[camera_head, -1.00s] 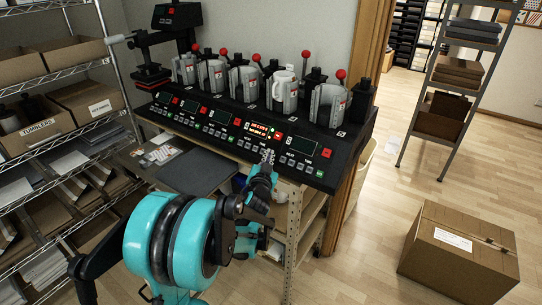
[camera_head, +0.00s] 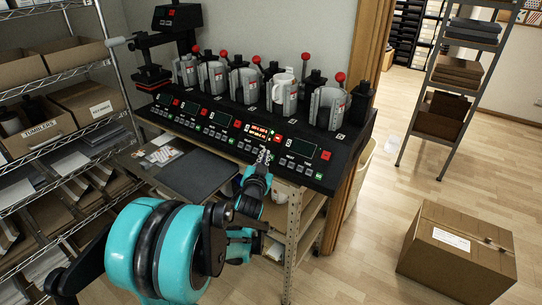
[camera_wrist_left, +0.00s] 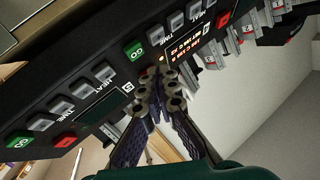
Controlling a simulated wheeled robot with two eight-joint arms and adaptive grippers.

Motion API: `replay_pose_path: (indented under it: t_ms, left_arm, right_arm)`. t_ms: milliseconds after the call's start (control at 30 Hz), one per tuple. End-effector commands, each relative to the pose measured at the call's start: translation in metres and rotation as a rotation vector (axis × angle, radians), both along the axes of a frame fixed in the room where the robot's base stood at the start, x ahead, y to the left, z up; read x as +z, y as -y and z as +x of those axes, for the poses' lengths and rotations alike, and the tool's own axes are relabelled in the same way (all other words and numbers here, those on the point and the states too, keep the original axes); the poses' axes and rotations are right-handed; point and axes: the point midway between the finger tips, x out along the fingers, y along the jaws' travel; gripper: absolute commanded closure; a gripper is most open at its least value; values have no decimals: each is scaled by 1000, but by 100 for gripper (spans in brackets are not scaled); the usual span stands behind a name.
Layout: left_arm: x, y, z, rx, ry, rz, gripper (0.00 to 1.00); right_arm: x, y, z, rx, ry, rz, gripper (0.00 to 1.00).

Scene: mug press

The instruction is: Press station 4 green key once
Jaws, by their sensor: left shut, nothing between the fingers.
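Station 4 is the one with the lit orange display (camera_head: 259,133) and the white mug (camera_head: 283,87) behind it. Its green GO key (camera_wrist_left: 135,51) shows in the left wrist view, beside the lit display (camera_wrist_left: 186,45). My left gripper (camera_head: 264,155) is in front of the station 4 panel, its fingers together and empty. In the left wrist view the fingertips (camera_wrist_left: 168,88) lie to the right of and below the green key. I cannot tell whether they touch the panel. In the head view the fingers hide the station 4 key area. My right gripper is not in view.
Station 5's green key (camera_head: 318,177) sits right of the gripper, with a dark display (camera_head: 304,148) above it. Several red-knobbed mug presses (camera_head: 328,105) line the back. A wire shelf (camera_head: 70,115) stands left; a cardboard box (camera_head: 460,252) lies on the floor right.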

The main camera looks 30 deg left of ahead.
Motion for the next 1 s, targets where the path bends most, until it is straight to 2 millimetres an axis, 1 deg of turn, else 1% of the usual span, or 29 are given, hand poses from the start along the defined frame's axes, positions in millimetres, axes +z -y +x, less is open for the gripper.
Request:
replay_pose_path:
  t_ms: [33,100,300,1000]
  left_arm:
    - [7,0,-4,1,1,-3,100]
    - [12,-1,-9,1,1,-2,100]
    - [22,-2,-21,2,1,-2,100]
    - [22,-2,-23,1,1,1,100]
  right_arm:
    - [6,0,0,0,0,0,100]
    - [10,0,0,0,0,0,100]
    - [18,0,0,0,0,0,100]
    - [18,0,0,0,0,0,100]
